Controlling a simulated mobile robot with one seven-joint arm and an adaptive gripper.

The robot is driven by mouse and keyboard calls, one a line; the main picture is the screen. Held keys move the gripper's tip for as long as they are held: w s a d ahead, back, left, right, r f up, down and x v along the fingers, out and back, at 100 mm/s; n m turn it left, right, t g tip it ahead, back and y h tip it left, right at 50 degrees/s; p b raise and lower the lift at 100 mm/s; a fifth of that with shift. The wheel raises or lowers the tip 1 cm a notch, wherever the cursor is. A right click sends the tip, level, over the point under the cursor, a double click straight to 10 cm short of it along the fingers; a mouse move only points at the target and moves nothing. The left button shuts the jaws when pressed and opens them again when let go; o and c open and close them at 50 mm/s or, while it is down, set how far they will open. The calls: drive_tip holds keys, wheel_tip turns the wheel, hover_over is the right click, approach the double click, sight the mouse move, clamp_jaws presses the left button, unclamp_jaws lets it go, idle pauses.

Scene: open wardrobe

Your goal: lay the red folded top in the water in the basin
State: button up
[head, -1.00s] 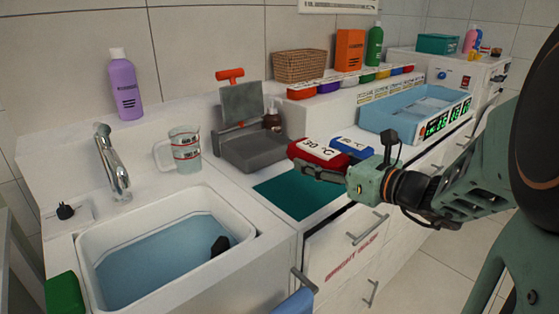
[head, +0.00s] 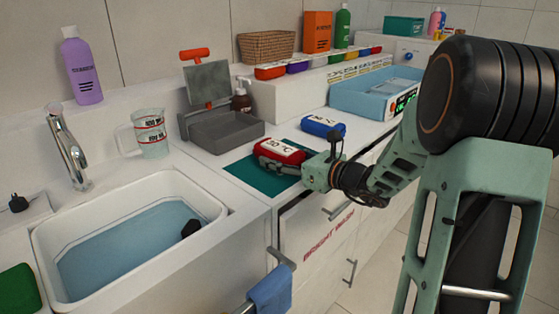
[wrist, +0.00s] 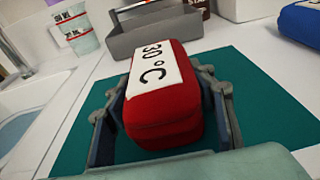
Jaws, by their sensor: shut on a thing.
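The red folded top (head: 281,152) carries a white label reading "30 °C". My gripper (head: 285,165) is shut on it, over the green mat (head: 244,172). In the wrist view the red top (wrist: 165,112) sits between the two fingers (wrist: 165,125), one on each side. I cannot tell whether its underside touches the mat. The white basin (head: 212,203) at the lower left holds blue water (head: 125,250), with a small black thing (head: 191,228) at its right side.
A blue folded item (head: 323,126) lies behind the red top. A grey tray (head: 222,133), a measuring jug (head: 150,135) and the tap (head: 66,150) stand along the back. A blue cloth (head: 270,290) hangs at the front. Counter between mat and basin is clear.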

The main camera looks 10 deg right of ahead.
drive_tip(key=shift+r, duration=0.15)
drive_tip(key=shift+f, duration=0.2)
drive_tip(key=o, duration=1.2)
drive_tip(key=shift+c, duration=0.2)
